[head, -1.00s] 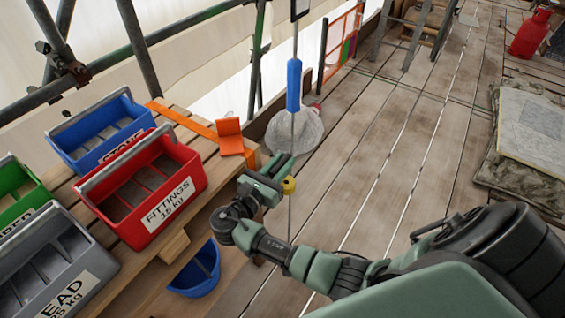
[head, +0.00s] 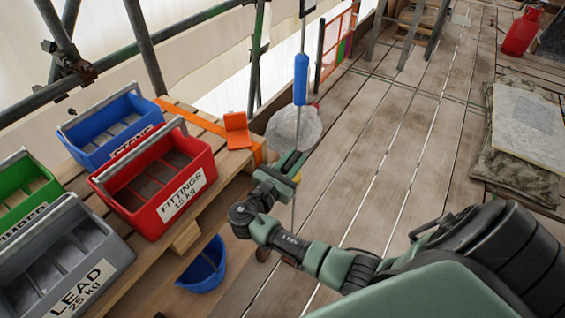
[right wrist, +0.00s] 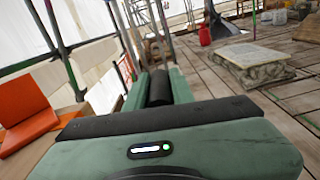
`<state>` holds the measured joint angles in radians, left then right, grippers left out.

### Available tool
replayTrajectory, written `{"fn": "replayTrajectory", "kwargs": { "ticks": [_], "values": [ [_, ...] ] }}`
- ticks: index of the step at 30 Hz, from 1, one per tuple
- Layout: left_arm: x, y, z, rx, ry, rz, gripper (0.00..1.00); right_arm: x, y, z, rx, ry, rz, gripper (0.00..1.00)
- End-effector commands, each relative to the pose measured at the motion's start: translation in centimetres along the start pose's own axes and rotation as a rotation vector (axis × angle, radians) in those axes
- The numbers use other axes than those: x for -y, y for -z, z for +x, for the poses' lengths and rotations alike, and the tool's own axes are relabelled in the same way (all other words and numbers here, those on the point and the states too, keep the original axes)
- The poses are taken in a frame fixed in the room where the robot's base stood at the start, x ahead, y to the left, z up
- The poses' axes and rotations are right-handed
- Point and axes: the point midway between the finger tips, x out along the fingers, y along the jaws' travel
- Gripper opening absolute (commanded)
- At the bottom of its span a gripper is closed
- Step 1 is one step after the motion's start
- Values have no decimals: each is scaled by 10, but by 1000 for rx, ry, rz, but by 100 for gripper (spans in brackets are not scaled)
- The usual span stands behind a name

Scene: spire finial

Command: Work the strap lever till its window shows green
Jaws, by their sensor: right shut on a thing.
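An orange strap lever (head: 237,130) stands up on the wooden bench, by an orange strap (head: 190,120) that runs across the bench top. It also shows at the left edge of the right wrist view (right wrist: 25,112). I make out no window or its colour on it. My right gripper (head: 290,165) is to the right of the lever, beyond the bench's edge and apart from it. It is shut on a thin hanging line (head: 303,38), which has a blue sleeve (head: 301,80) above and a yellow knob (head: 297,178) at the fingers. My left gripper is not in view.
A red FITTINGS bin (head: 150,210), a blue bin (head: 82,160), a green bin and a grey LEAD bin (head: 115,255) crowd the bench (head: 215,205). A blue bucket (head: 203,267) hangs below its edge. Planks (head: 400,130) on the right are mostly clear.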

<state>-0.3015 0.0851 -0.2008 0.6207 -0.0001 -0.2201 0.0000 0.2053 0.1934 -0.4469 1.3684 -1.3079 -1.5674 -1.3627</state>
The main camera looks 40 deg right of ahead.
Motion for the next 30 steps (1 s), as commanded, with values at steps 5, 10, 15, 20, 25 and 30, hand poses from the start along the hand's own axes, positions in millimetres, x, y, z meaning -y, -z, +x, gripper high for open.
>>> {"fn": "replayTrajectory", "kwargs": {
  "ticks": [5,10,15,20,25,30],
  "values": [
    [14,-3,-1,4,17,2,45,10,8,-3,-1,-2,81,0],
    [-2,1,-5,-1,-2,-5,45,18,14,-3,-1,0,86,0],
    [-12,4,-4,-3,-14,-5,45,18,15,-2,0,0,86,0],
    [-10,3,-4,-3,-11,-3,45,18,15,-2,1,-1,85,37],
    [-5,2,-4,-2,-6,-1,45,18,14,-2,1,-1,86,45],
    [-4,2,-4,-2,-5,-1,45,18,14,-3,1,-1,86,45]
  ]
}}
